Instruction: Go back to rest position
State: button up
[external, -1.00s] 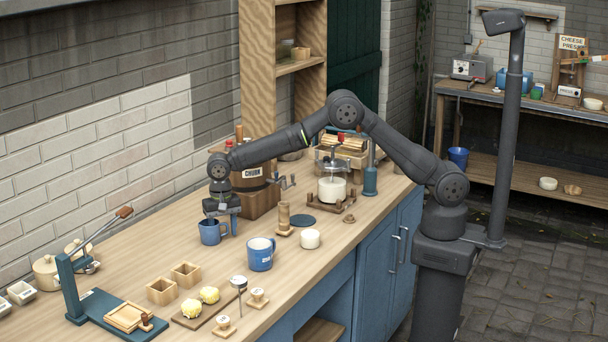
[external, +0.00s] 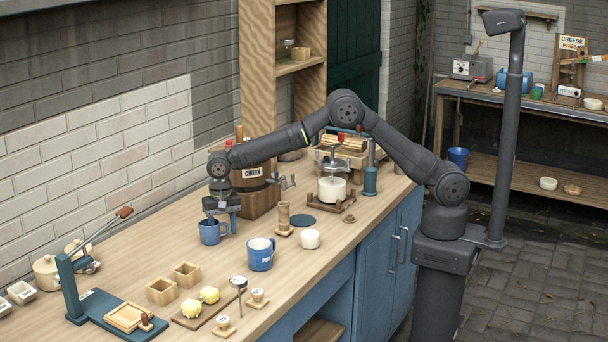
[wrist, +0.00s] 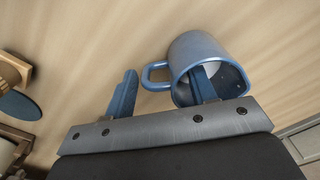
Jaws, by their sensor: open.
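My gripper (external: 223,217) is at the blue mug (external: 209,235) on the wooden counter, in the left middle of the external view. In the wrist view my gripper (wrist: 164,79) is open, with its two blue fingers well apart. One finger reaches over the open mouth of the mug (wrist: 200,46), seemingly inside it. The other finger is on the far side of the mug's handle (wrist: 154,75), so the handle lies between them. I cannot tell whether either finger touches the mug. My arm is bent in an arch above the counter.
A second blue mug (external: 260,254) stands to the right. A wooden churn (external: 252,190) is just behind my gripper. A wooden stand (external: 284,220), a white cup (external: 310,238) and a device with a white vessel (external: 332,190) stand further right. Wooden boxes (external: 162,291) sit in front.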

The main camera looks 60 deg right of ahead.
notch_tip(320, 180, up, 12)
notch_tip(320, 180, down, 12)
jog(key=shift+f, duration=0.15)
jog(key=a+r+n, duration=0.1)
jog(key=r+n, duration=0.1)
jog(key=n, duration=0.1)
jog(key=a+r+n, duration=0.1)
jog(key=r+n, duration=0.2)
jog(key=a+r+n, duration=0.1)
jog(key=r+n, duration=0.1)
jog(key=n, duration=0.2)
jog(key=shift+s+r, duration=0.25)
jog(key=shift+r, duration=0.15)
jog(key=shift+s+a+f+n, duration=0.1)
jog(key=shift+a+f+n, duration=0.3)
jog(key=shift+n, duration=1.2)
jog(key=shift+s+a+f+n, duration=0.1)
jog(key=shift+a+f+n, duration=0.35)
jog(key=shift+n, duration=1.15)
jog(key=shift+s+a+f+n, duration=0.1)
jog(key=shift+a+f+n, duration=0.3)
jog(key=shift+n, duration=1.2)
jog(key=shift+a+r, duration=0.1)
jog(key=shift+r, duration=0.05)
